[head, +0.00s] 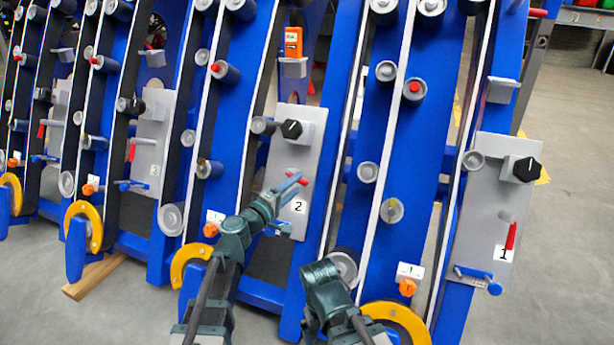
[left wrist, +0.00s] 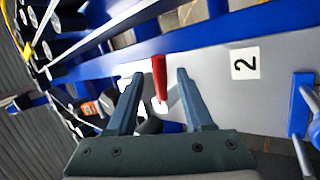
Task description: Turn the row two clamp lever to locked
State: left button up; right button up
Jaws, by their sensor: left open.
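The row two panel (head: 283,160) is a grey plate with a "2" label (head: 299,206), which also shows in the left wrist view (left wrist: 245,63). Its red clamp lever (head: 303,181) is mostly hidden by my gripper in the head view. In the left wrist view the red lever (left wrist: 160,80) stands between the two fingers, with a gap on each side. My left gripper (head: 291,186) is open around the lever, its fingers (left wrist: 160,74) apart. My right arm shows at the lower middle of the head view, but I cannot see its gripper.
A black knob (head: 291,129) sits above the lever on the same panel. The row one panel (head: 482,205), with its own red lever (head: 511,236), is to the right. Blue frames, rollers and yellow curved guards (head: 400,320) surround the panels. Open floor (head: 570,220) lies right.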

pick_arm(q)
jog(key=x, duration=0.6)
jog(key=shift+w, duration=0.2)
jog(key=shift+d, duration=0.15)
jog(key=shift+c, duration=0.4)
grip_shut()
dwell(0.8)
